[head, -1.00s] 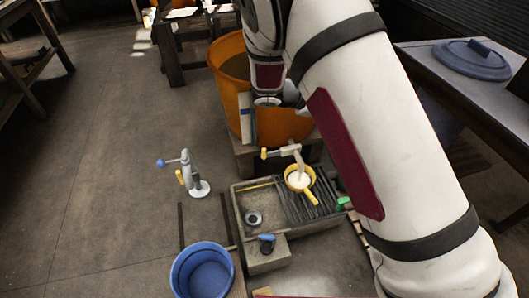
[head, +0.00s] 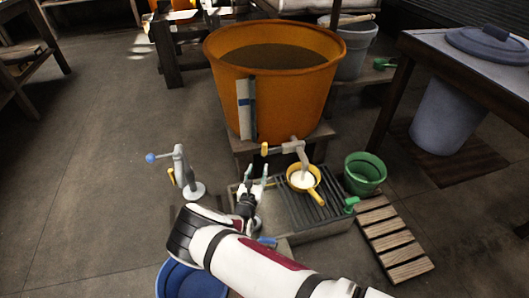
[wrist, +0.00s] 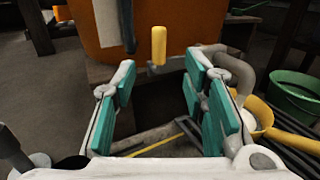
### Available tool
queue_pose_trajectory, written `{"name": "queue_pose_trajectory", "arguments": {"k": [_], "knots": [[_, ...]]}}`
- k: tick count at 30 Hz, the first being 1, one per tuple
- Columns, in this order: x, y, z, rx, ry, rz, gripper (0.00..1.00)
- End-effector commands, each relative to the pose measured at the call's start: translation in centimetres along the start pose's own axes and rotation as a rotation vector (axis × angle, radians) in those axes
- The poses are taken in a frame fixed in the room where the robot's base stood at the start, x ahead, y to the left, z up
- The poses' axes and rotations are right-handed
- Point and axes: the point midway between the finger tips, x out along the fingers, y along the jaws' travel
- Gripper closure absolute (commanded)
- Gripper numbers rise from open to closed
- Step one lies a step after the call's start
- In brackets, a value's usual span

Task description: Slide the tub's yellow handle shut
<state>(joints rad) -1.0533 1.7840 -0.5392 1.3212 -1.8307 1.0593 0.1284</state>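The large orange tub (head: 275,90) stands on a wooden stand, with a pale tap (head: 300,153) low on its front. The tap's yellow handle (head: 264,149) sticks out to the left of the spout. In the wrist view the yellow handle (wrist: 158,45) stands upright ahead, between and beyond the teal fingertips. My gripper (head: 257,176) is open and empty, below and in front of the handle, apart from it. It also shows open in the wrist view (wrist: 160,78). A yellow pan (head: 316,194) with white contents sits under the spout. I cannot tell whether liquid is running.
A grey basin with a dark grate (head: 305,208) lies under the tap. A small grey stand (head: 182,170) with a blue knob is at left. A green bucket (head: 364,174) and wooden slats (head: 395,240) are at right. A blue bucket (head: 190,282) is in front.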

Motion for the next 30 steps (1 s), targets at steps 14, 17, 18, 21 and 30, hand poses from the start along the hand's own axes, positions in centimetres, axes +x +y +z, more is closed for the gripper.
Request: {"name": "queue_pose_trajectory", "arguments": {"k": [14,17,18,21,30], "knots": [[6.6,0.1,-0.5,-0.003,-0.002,0.005,0.60],[8.5,0.0,-0.5,-0.004,-0.003,0.005,0.60],[9.3,0.0,-0.5,-0.003,-0.002,0.005,0.60],[10.9,0.0,-0.5,-0.004,-0.002,0.005,0.60],[13.6,0.1,-0.3,-0.004,0.000,0.006,0.60]]}}
